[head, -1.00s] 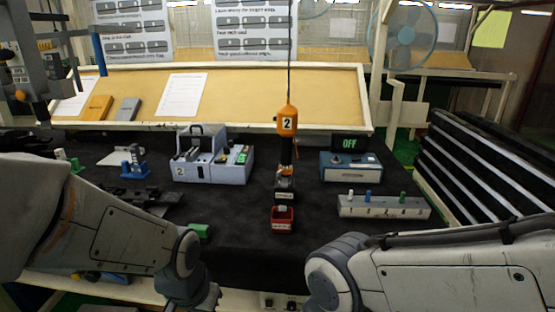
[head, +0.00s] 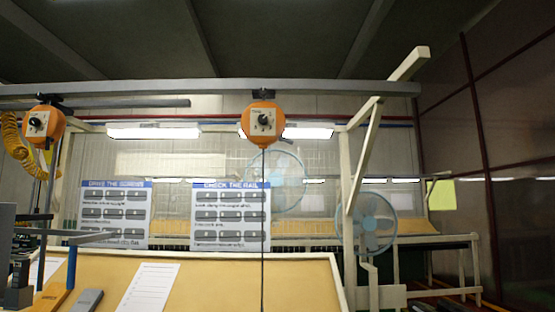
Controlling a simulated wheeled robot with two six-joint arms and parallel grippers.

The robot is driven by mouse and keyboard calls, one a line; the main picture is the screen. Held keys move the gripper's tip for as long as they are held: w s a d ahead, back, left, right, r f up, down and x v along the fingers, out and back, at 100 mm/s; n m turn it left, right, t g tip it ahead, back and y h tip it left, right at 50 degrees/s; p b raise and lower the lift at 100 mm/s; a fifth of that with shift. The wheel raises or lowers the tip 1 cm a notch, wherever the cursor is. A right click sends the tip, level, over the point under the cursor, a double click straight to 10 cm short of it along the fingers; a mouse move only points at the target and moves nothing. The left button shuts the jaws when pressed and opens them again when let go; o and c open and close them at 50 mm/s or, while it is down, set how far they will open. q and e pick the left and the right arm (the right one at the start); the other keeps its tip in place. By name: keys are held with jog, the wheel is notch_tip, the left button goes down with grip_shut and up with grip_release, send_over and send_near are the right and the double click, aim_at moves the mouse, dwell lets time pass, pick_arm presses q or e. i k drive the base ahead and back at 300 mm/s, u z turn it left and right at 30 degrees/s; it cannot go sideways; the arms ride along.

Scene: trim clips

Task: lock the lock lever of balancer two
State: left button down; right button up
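Two orange balancers hang from the overhead rail (head: 330,87) in the head view. One balancer (head: 264,122) hangs near the middle, with a black knob on a pale plate and a dark cable running straight down out of the picture. The other balancer (head: 42,124) hangs at the far left, with a similar knob and a yellow coiled hose beside it. No number is readable on either housing, and I cannot make out a lever position at this size. Neither of my grippers is in the picture.
Two posters (head: 230,216) hang behind the tilted tan board (head: 215,285). A cream post with a slanted brace (head: 361,155) stands right of the middle balancer. Blue fans (head: 373,222) stand behind.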

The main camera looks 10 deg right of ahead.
aim_at(281, 139)
jog(key=u, duration=0.5)
jog(key=k, duration=0.6)
jog(key=u, duration=0.9)
jog(key=i, duration=0.75)
jog(key=z, duration=0.5)
jog(key=i, duration=0.75)
jog(key=z, duration=0.65)
